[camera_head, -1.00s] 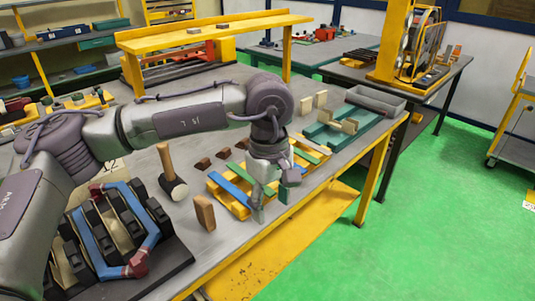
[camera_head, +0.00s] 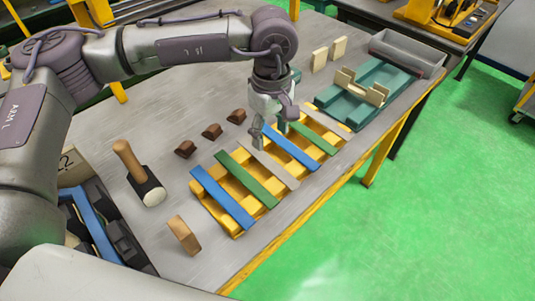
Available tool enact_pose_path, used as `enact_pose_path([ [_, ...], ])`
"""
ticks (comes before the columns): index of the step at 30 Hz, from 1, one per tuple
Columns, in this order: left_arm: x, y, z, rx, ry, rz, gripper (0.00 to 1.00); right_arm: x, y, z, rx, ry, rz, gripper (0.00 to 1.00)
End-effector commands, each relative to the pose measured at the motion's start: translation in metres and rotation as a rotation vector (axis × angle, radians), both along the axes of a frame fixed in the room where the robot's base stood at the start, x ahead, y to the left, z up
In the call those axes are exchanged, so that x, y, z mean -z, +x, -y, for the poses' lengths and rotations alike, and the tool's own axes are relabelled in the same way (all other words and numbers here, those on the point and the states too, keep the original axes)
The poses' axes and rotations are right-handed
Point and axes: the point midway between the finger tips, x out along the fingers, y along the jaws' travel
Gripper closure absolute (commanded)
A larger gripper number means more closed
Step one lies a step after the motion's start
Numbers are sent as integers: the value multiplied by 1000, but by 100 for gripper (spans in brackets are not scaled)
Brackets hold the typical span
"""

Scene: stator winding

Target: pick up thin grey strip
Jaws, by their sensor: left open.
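The thin grey strip (camera_head: 272,167) lies across the yellow rack (camera_head: 236,232), between a green strip (camera_head: 248,179) on its left and a blue strip (camera_head: 291,147) on its right. My left gripper (camera_head: 270,136) points down with its fingers apart and empty, above the far end of the grey strip. The gripper covers part of that end, and I cannot tell how high above it the fingertips are. My right gripper is not in view.
More blue and green strips lie on the rack. A mallet (camera_head: 140,174), a wooden block (camera_head: 184,235) and small brown blocks (camera_head: 212,131) are to its left. A teal fixture (camera_head: 372,84) and grey bin (camera_head: 407,53) are at the right. The table's front edge is close to the rack.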

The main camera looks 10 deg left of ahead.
Motion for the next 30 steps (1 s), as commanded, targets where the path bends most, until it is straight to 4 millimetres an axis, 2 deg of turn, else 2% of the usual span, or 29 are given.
enact_pose_path([
  [2, 14, -1, 0, 0, 0, -4, 40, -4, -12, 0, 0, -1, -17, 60],
  [5, 28, 0, 0, -1, -1, -3, 40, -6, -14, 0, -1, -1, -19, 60],
  [10, 39, 0, 0, 0, 0, -1, 40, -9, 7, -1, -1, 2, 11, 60],
  [15, 59, 1, -2, -1, 1, -4, 40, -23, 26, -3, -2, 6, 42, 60],
  [21, 86, 2, -3, 0, 0, -1, 40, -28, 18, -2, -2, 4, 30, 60],
  [29, 90, 3, -3, 0, -1, 0, 40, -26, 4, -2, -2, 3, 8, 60],
  [30, 90, 3, -3, 0, -1, 0, 45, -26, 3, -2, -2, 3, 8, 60],
])
